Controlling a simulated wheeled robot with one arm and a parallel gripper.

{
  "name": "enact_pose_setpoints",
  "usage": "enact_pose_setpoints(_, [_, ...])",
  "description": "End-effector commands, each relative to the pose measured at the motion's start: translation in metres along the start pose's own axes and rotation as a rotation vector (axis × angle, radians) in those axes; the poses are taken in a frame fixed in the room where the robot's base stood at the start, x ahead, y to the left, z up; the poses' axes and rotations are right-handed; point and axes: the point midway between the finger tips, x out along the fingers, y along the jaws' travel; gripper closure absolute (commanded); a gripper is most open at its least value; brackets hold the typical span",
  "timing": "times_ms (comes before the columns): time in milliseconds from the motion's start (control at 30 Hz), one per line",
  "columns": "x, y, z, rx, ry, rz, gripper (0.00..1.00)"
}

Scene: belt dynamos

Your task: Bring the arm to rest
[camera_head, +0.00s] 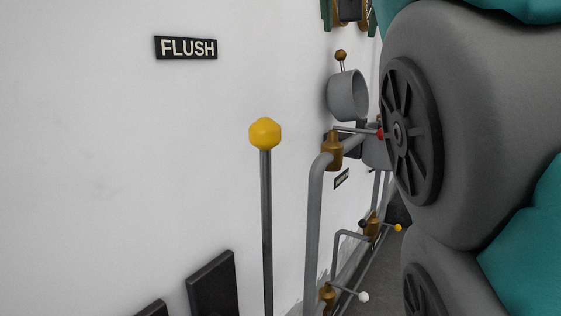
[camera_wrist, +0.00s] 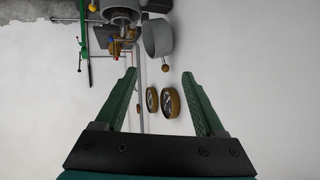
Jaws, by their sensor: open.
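My gripper (camera_wrist: 158,75) shows in the wrist view with its two green fingers spread apart. Nothing is between the fingertips, and they touch nothing that I can see. Beyond them, two round brass-rimmed gauges (camera_wrist: 172,103) sit on the white wall. In the head view, large grey and teal links of my arm fill the right side and hide what is behind them.
A white wall with a black FLUSH sign (camera_head: 186,48) fills the left. A yellow-knobbed lever (camera_head: 265,134) stands upright before it. A grey pipe (camera_head: 314,220) with a brass valve (camera_head: 332,150) and a grey cup-like vessel (camera_head: 347,95) are beside my arm.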

Motion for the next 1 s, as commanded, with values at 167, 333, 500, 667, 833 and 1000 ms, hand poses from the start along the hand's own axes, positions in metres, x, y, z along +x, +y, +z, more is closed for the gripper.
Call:
enact_pose_setpoints(167, [0.009,0.007,0.010,-0.005,-0.033,0.011,0.29])
enact_pose_setpoints(333, [0.018,0.014,0.022,-0.014,-0.070,0.023,0.29])
enact_pose_setpoints(500, [0.032,0.026,0.042,-0.025,-0.129,0.039,0.29])
enact_pose_setpoints(667, [0.049,0.040,0.070,-0.040,-0.205,0.057,0.29])
enact_pose_setpoints(833, [0.069,0.063,0.121,-0.065,-0.325,0.076,0.29])
enact_pose_setpoints(1000, [0.087,0.089,0.193,-0.098,-0.483,0.088,0.29])
